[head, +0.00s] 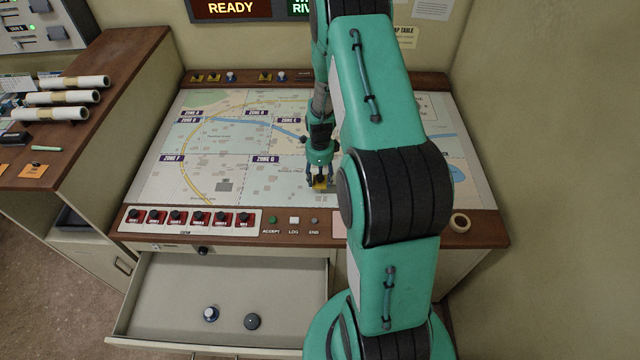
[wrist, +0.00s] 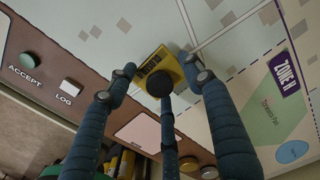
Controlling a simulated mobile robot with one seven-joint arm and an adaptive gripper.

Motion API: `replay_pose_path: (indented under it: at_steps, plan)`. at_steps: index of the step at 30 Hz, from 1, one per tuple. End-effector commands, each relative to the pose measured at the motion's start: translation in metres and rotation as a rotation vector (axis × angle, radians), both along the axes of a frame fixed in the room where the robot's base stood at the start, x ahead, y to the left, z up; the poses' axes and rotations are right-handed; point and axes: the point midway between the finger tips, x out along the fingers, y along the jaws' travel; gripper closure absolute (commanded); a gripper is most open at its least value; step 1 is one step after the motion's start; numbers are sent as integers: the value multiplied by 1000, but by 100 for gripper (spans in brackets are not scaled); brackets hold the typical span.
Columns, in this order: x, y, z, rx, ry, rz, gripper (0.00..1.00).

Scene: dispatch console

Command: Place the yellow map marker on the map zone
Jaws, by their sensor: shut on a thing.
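The yellow map marker (head: 320,184) is a small yellow block with dark lettering, low over the front part of the map (head: 220,140), right of the ZONE G label. My gripper (head: 319,177) points down and is shut on it. In the wrist view the marker (wrist: 153,66) shows between the fingertips of my gripper (wrist: 160,76), with pale map beneath. The ZONE H label (wrist: 285,72) is to the right there. Whether the marker touches the map I cannot tell. My arm covers much of the map's right side in the head view.
More yellow markers (head: 265,76) and knobs stand on the back strip. Red switches (head: 200,218) and ACCEPT, LOG and END buttons line the front edge. A drawer (head: 170,300) stands open with two knobs inside. A tape roll (head: 460,222) lies front right. The map's left half is clear.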

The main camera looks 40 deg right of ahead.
Motion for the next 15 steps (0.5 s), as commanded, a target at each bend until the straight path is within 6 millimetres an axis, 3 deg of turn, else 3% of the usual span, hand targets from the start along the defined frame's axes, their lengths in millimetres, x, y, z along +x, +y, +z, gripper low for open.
replay_pose_path:
  at_steps: [8, 15]
  plan:
    - [-1, 0, -1, 1, 1, 0, 75]
    - [-1, 1, -21, 1, 1, 0, 75]
